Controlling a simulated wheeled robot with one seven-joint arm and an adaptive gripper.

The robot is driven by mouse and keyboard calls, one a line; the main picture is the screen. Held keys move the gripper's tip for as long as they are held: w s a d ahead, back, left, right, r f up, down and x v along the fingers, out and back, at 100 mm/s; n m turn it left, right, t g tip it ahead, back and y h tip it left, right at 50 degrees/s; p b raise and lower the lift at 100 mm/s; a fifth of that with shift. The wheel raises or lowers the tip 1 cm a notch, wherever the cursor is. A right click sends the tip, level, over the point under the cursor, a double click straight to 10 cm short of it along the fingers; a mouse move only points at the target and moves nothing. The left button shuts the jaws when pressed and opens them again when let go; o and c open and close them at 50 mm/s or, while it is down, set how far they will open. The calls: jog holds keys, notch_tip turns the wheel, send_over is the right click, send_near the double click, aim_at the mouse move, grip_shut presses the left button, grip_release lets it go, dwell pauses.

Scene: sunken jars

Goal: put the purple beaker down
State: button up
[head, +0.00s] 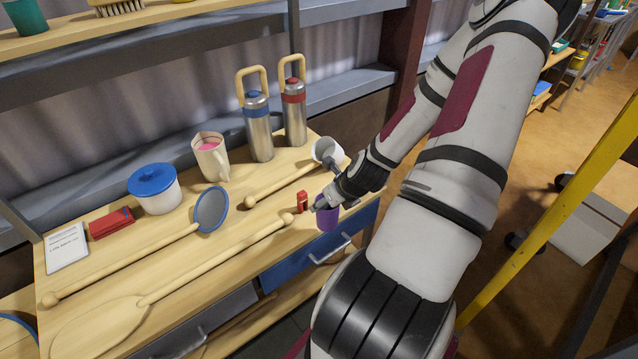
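The purple beaker (328,220) is in the head view, upright or nearly so, at the front right edge of the wooden worktop. My gripper (326,204) is at its rim, with its fingers closed on it. The beaker overlaps the worktop's edge and the blue drawer front in the picture, so I cannot tell whether it touches the wood or hangs clear. My gripper hides part of the beaker's top and right side.
Close left of the beaker are a small red object (302,201) and a long wooden spoon (215,258). A white pot (158,196), jug (211,160) and two flasks (258,130) stand further back.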

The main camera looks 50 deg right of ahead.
jog(key=shift+w+d+f+b, duration=0.2)
jog(key=shift+w+d+f, duration=0.8)
jog(key=shift+d, duration=1)
jog(key=shift+w+d+f+b, duration=0.2)
jog(key=shift+w+d+f, duration=0.4)
jog(key=shift+w+d, duration=1.05)
jog(key=shift+w+d+f+b, duration=0.2)
jog(key=shift+w+d+f, duration=0.6)
jog(key=shift+d, duration=1.55)
jog(key=o, duration=1.5)
jog(key=shift+f, duration=0.1)
